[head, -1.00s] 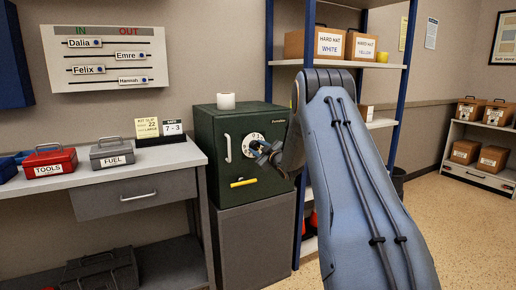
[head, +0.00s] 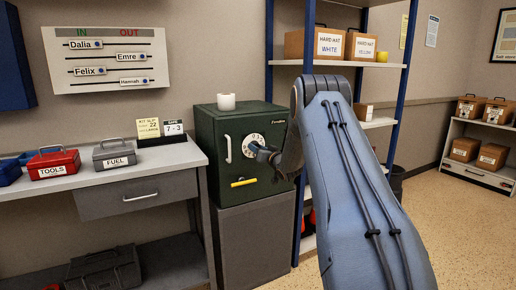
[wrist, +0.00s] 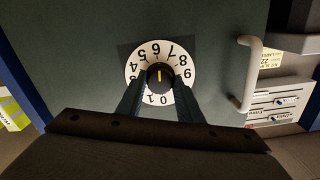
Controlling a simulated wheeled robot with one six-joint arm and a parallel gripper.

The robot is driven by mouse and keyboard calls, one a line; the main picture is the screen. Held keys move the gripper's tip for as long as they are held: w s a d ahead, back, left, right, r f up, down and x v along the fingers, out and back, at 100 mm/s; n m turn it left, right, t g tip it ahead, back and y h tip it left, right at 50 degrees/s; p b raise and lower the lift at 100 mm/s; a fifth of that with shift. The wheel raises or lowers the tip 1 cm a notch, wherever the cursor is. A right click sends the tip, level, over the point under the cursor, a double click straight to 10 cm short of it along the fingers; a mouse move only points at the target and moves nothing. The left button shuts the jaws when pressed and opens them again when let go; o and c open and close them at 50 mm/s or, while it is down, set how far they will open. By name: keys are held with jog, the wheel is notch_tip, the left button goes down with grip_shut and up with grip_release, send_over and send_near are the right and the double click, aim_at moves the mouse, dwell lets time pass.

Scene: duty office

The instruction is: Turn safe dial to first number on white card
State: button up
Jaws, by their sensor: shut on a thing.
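The green safe (head: 218,175) stands on a grey cabinet, door closed, with a white number dial (head: 248,140) on its door. My gripper (head: 262,152) reaches the dial from the lower right. In the wrist view the dial's numbered ring (wrist: 136,58) appears upside down, and my gripper's fingers (wrist: 160,88) are shut on its dark centre knob (wrist: 160,72). An orange line on the knob stands about upright in that picture; which end is the pointer is unclear. The white card (head: 173,127) on the desk reads "SAFE 7-3".
A white roll (head: 226,102) stands on top. The desk (head: 120,180) is at left; a shelf post (head: 268,55) rises close at right.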

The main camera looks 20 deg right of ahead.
jog(key=m+p, duration=0.1)
jog(key=m, duration=0.3)
jog(key=shift+m, duration=0.4)
dwell(0.4)
jog(key=o, duration=1.1)
jog(key=shift+c, duration=0.2)
jog(key=s, duration=0.7)
jog(key=shift+s+d, duration=0.15)
jog(key=shift+s, duration=0.25)
